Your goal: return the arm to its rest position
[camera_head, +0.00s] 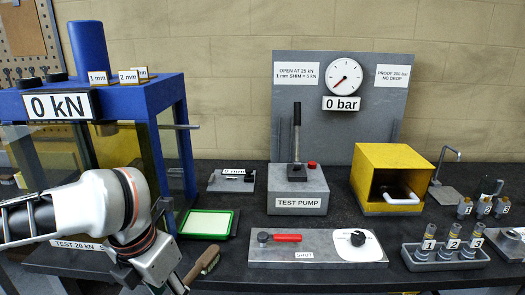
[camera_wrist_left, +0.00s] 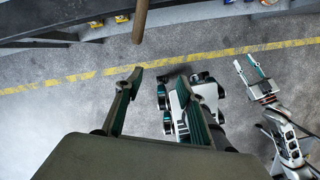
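My left arm comes in from the left in the head view, in front of the blue press. Its gripper (camera_head: 170,284) hangs low at the bench's front edge, partly cut off by the frame, just left of a brown-handled brush (camera_head: 205,262). In the left wrist view the left gripper (camera_wrist_left: 160,76) has its two fingers spread apart with nothing between them. My right gripper (camera_wrist_left: 249,68) shows at the right of the left wrist view, well away from the bench, with its two fingers apart and empty.
The blue press (camera_head: 120,105) reads 0 kN. A green-rimmed tray (camera_head: 234,224), a grey plate with a red lever (camera_head: 318,260), the test pump (camera_head: 298,190) and a yellow box (camera_head: 357,195) stand on the dark bench. Several labelled parts stand at right. Open floor with a yellow line (camera_wrist_left: 90,76) lies below.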

